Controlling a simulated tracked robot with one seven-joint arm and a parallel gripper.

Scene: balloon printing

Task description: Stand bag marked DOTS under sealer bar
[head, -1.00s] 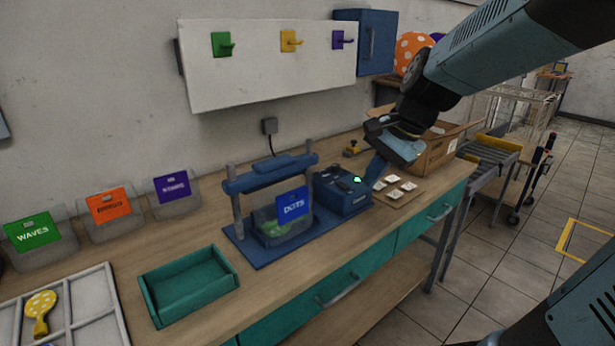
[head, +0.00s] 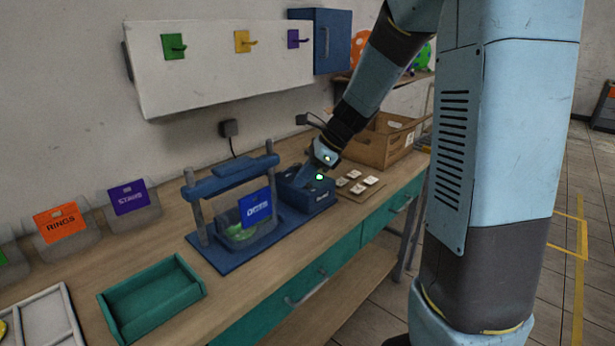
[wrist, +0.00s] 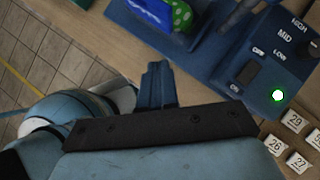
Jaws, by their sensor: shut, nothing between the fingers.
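The clear bag with the blue DOTS label (head: 256,207) stands upright on the sealer's blue base (head: 222,262), between its posts and below the raised sealer bar (head: 230,179). Something green shows inside the bag. Part of the bag's spotted green content (wrist: 181,14) shows at the top of the wrist view. My gripper (head: 311,172) is shut and empty, close over the blue control box (head: 318,195) right of the bag. In the wrist view my gripper's fingers (wrist: 157,72) are together, left of the box (wrist: 262,62). I cannot tell if they touch it.
A green light (wrist: 278,96) glows on the box, by ON, OFF, LOW, MID and HIGH marks. Numbered tiles (head: 357,187) lie right of it. A wooden crate (head: 382,146) stands behind them. An empty green tray (head: 152,298) and the RINGS (head: 60,223) and STARS (head: 128,197) bags are left.

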